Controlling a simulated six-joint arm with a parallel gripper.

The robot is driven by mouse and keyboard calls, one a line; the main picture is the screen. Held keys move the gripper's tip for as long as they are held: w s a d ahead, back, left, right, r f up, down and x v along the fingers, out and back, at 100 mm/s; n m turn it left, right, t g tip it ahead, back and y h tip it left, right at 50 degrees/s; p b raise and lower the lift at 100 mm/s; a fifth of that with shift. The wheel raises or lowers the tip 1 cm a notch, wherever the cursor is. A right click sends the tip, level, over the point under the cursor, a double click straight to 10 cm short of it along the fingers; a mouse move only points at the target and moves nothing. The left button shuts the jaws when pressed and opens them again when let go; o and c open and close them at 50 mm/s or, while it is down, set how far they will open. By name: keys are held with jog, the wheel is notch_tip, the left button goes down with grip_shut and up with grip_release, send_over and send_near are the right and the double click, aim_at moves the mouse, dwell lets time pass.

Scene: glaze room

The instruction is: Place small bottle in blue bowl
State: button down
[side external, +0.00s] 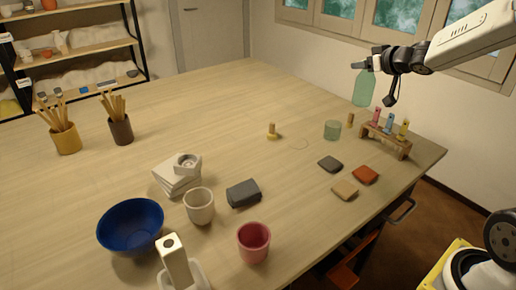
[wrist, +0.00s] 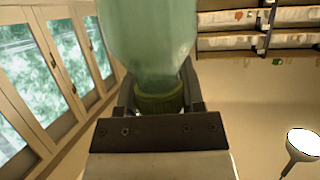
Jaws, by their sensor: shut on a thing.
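A translucent green bottle (side external: 364,89) hangs in the air above the far right part of the table, about upright. My gripper (side external: 371,66) is shut on its neck. In the wrist view the bottle's body (wrist: 150,40) fills the upper middle, and its darker green ribbed neck or cap (wrist: 160,103) sits between my fingers (wrist: 160,98). The blue bowl (side external: 130,226) stands on the table at the near left, far from my gripper. Its visible inside is empty. The bowl is not in the wrist view.
A wooden rack (side external: 385,140) with small coloured items stands below right of the bottle. A beige cup (side external: 199,206), a dark block (side external: 243,193), a white stack (side external: 177,175) and a pink cup (side external: 253,242) surround the bowl's right side. The table's middle is mostly clear.

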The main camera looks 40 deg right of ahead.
jog(key=w+a+n+y, duration=0.3)
jog(key=a, duration=1.3)
jog(key=w+a+n+y, duration=0.3)
jog(key=w+a+y, duration=0.1)
jog(key=a, duration=1.2)
jog(key=s+a+n+g+y, duration=0.25)
jog(key=s+a, duration=0.35)
jog(key=a, duration=0.7)
jog(key=s+a+n+g+y, duration=0.1)
jog(key=s+a+n+y, duration=0.3)
jog(key=a, duration=0.9)
jog(key=shift+m+h, duration=0.85)
jog(key=shift+h, duration=0.1)
jog(key=shift+s+d+f, duration=0.1)
jog(key=shift+s+f, duration=0.05)
jog(key=shift+f, duration=0.8)
jog(key=shift+s+a+f, duration=0.1)
jog(key=shift+s+f, duration=0.1)
jog(key=shift+f, duration=0.7)
jog(key=shift+s+d+f, duration=0.1)
jog(key=shift+s+f, duration=0.05)
jog(key=shift+f, duration=0.8)
